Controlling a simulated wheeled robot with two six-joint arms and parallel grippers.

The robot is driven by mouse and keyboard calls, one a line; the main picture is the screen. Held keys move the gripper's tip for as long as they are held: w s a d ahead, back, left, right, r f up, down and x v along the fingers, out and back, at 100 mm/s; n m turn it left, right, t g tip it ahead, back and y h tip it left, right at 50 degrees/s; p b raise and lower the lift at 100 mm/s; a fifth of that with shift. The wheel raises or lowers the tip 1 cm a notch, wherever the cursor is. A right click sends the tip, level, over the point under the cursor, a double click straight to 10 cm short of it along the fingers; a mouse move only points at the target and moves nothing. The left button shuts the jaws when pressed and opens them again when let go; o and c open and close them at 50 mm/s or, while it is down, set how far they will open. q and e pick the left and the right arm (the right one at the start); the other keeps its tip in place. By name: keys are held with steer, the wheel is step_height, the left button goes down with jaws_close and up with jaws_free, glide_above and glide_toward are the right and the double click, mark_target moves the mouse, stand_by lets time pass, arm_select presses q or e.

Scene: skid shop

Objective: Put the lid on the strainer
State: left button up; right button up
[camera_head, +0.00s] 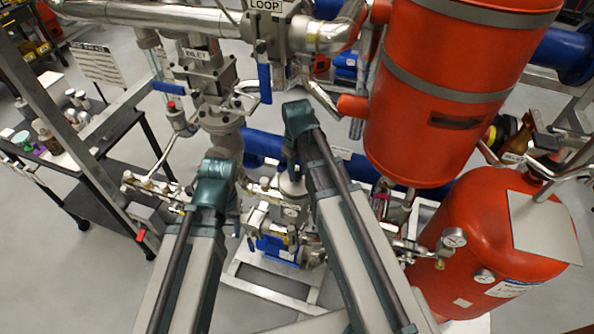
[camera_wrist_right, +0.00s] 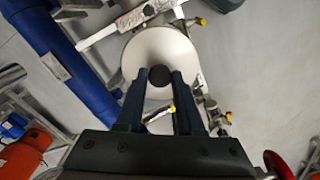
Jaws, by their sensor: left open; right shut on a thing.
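In the right wrist view, my right gripper (camera_wrist_right: 162,78) is shut on the black knob (camera_wrist_right: 158,74) of a round, pale grey lid (camera_wrist_right: 160,46). The lid is seen from above and hides what lies directly under it. In the head view, a round silver top, which may be this lid (camera_head: 292,188), shows beside my right arm, above metal pipework. I cannot clearly make out the strainer or tell whether the lid touches it. My right gripper is hidden behind my arm in the head view. I see my left arm, but not its gripper.
Metal pipes and valves with blue handles (camera_head: 265,83) crowd the middle. A large red tank (camera_head: 440,95) and a smaller red vessel (camera_head: 483,235) stand to the right. A dark cart (camera_head: 90,200) is at the left. Grey floor (camera_head: 90,265) is open at lower left.

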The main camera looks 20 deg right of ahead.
steer(key=shift+f+b, duration=0.8)
steer(key=shift+f, duration=0.1)
stand_by(0.3)
steer(key=o, duration=1.4)
steer(key=shift+r, duration=0.1)
step_height(320, 180, up, 8)
steer(key=p, duration=0.7)
steer(key=shift+f+p, duration=0.25)
steer(key=shift+p, duration=0.15)
